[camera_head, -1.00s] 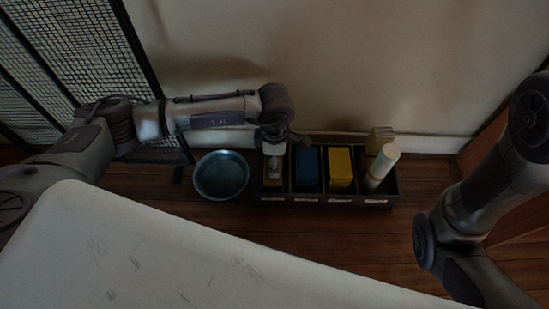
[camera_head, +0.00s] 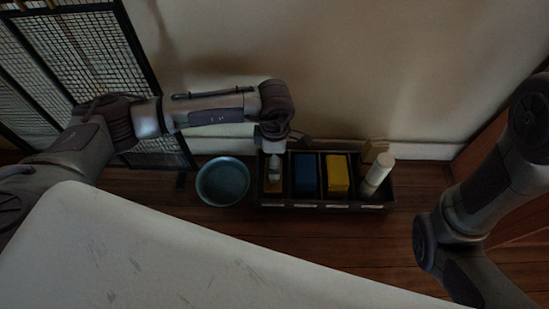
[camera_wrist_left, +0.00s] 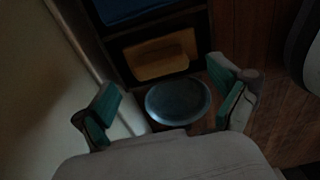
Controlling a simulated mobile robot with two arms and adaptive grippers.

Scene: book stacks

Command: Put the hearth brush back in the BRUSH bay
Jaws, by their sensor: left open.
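My left gripper (camera_head: 275,160) hangs over the left end of a dark rack (camera_head: 325,205) on the floor. In the left wrist view its green-tipped fingers (camera_wrist_left: 170,98) are apart, with nothing held between them. A tan-orange block (camera_wrist_left: 158,60) lies in the leftmost bay, partly covered by my gripper in the head view (camera_head: 271,187). I cannot tell if this is the hearth brush, and the bay labels are too small to read. My right arm shows at the right, but its gripper is out of view.
A blue-grey bowl (camera_head: 223,182) stands on the floor left of the rack. Other bays hold a blue block (camera_head: 306,173), a yellow block (camera_head: 338,173) and a leaning white cylinder (camera_head: 379,171). A wall is behind, a mesh screen (camera_head: 70,50) at left, a white surface (camera_head: 150,260) in front.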

